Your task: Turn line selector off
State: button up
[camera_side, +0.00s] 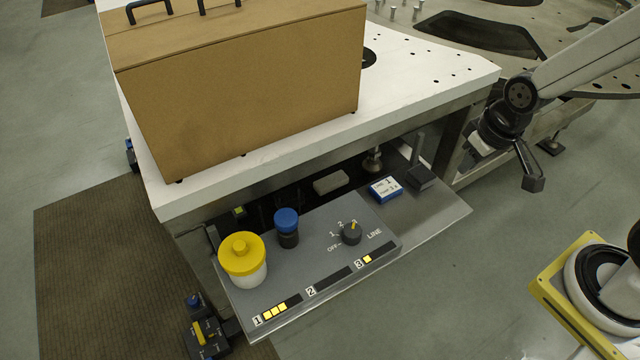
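The line selector (351,234) is a dark round knob with a yellow pointer on the right part of the grey control panel (318,262). Printed marks OFF, 1 and 2 run around its left side, with LINE printed to its right. The pointer is turned up and away from OFF, past 2, toward what seems to be the 3 position. Lamp row 3 (367,259) has a yellow segment lit, row 1 (275,310) has several lit, and row 2 (328,283) is dark. My gripper (503,172) is empty, its fingers spread, above and right of the panel, well apart from the selector.
The white table edge (330,140) overhangs the panel's rear. Space to the panel's front right is clear.

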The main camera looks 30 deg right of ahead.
jog(key=o, duration=0.7)
jog(key=shift+w+a, duration=0.1)
jog(key=shift+w, duration=0.1)
jog(key=o, duration=0.4)
jog(key=shift+w+a+f+m, duration=0.15)
jog(key=shift+w+m, duration=0.05)
jog(key=shift+m, duration=0.2)
jog(key=shift+c, duration=0.2)
jog(key=m+g, duration=0.3)
jog(key=m, duration=1.4)
send_over(352, 230)
notch_tip(352, 230, down, 16)
jog(key=shift+f, duration=0.25)
jog(key=shift+f, duration=0.1)
jog(key=shift+f, duration=3.8)
